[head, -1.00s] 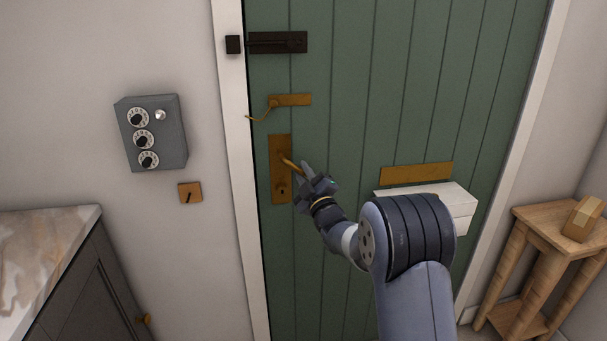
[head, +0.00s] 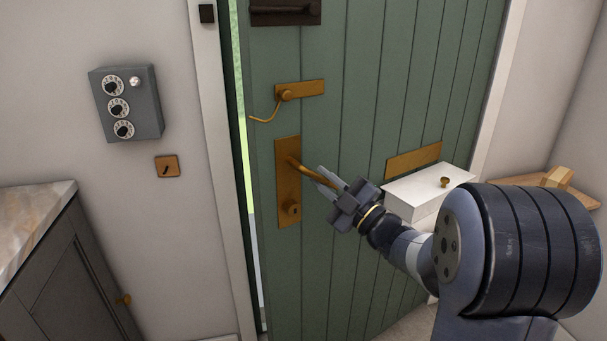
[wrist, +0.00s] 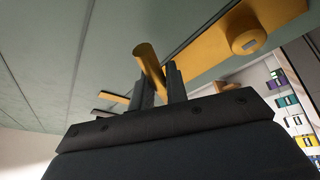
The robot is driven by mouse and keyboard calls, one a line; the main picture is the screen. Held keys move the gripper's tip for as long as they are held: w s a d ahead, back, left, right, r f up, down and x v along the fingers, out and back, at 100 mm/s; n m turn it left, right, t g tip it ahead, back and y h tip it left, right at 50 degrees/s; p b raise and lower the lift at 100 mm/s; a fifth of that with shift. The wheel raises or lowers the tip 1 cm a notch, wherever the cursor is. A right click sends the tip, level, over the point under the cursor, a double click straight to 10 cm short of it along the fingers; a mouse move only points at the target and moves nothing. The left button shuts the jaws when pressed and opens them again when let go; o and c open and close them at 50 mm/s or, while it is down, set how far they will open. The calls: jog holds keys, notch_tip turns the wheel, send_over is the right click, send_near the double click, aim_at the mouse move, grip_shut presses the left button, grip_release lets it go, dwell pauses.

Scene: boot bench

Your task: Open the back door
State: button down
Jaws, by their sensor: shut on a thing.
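The green plank back door (head: 360,110) stands slightly ajar, with a bright strip of outdoors showing along its left edge in the head view. Its brass lever handle (head: 312,172) sticks out from a brass plate (head: 288,205) with a lock cylinder below. My gripper (head: 326,180) is shut on the lever handle. In the wrist view the handle (wrist: 150,62) passes between my two dark fingers (wrist: 160,85). Above are a brass hook latch (head: 300,90), hanging free, and a dark bolt (head: 285,10), which is apart from its keeper (head: 207,13) on the frame.
A brass letter plate (head: 413,160) and a white box with a knob (head: 428,190) are on the door's right part. A grey dial box (head: 127,103) and small brass plate (head: 167,166) are on the left wall. A cabinet (head: 60,270) stands lower left, a wooden stand (head: 530,181) right.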

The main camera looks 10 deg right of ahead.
jog(key=s+d+n+g+y+b, duration=0.1)
jog(key=s+d, duration=0.4)
jog(key=s, duration=0.2)
jog(key=shift+s+g+y, duration=0.25)
jog(key=shift+g+y, duration=0.15)
jog(key=c, duration=1.4)
grip_release()
jog(key=shift+f, duration=0.1)
jog(key=v, duration=1)
jog(key=shift+s+d+b, duration=0.3)
jog(key=shift+f, duration=0.1)
jog(key=shift+c, duration=0.3)
